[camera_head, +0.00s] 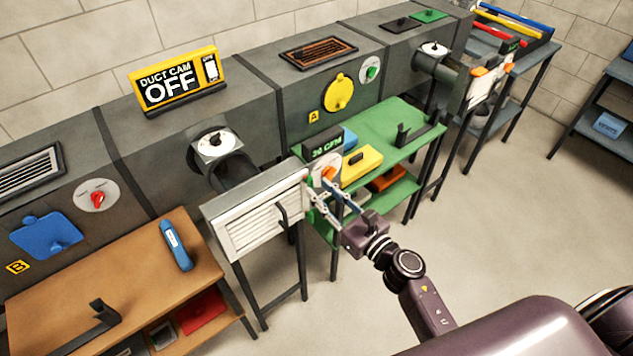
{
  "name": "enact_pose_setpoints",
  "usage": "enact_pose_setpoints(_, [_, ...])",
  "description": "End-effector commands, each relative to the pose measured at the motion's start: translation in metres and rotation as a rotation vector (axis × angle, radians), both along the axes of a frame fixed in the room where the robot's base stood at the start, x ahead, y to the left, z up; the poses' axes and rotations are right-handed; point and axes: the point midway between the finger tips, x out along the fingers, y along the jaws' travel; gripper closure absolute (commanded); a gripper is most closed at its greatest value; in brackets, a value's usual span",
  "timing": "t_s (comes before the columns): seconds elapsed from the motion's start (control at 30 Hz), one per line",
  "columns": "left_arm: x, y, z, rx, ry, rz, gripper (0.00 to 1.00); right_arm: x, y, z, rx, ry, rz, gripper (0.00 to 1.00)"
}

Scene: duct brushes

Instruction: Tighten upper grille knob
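The white louvred grille (262,215) is mounted at the end of a short duct, with a dark handle on its front. An orange knob (328,173) shows at the grille's right side, below a display reading about 39 CFM (326,144). My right gripper (319,184) reaches in from the lower right with its fingertips at the knob. Its two fingers are apart, but the tips partly cover the knob, so I cannot tell whether they grip it. My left gripper is out of view.
A brown table (130,275) with a blue tool (176,246) stands at the left. A green table (395,140) with a yellow case (361,163) is just behind the gripper. Another grille (485,82) with orange knobs is at the right.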

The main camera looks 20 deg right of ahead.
Motion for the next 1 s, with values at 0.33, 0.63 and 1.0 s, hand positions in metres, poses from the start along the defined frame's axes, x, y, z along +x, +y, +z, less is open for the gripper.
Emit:
enact_pose_setpoints(0.33, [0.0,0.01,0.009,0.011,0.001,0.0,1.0,0.028,0.011,-0.001,0.002,0.002,0.001,0.75])
enact_pose_setpoints(0.63, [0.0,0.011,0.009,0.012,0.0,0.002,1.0,0.028,0.011,-0.001,0.002,0.002,0.0,0.83])
enact_pose_setpoints(1.0, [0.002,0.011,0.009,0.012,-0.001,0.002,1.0,0.028,0.011,-0.001,0.005,0.003,0.001,1.0])
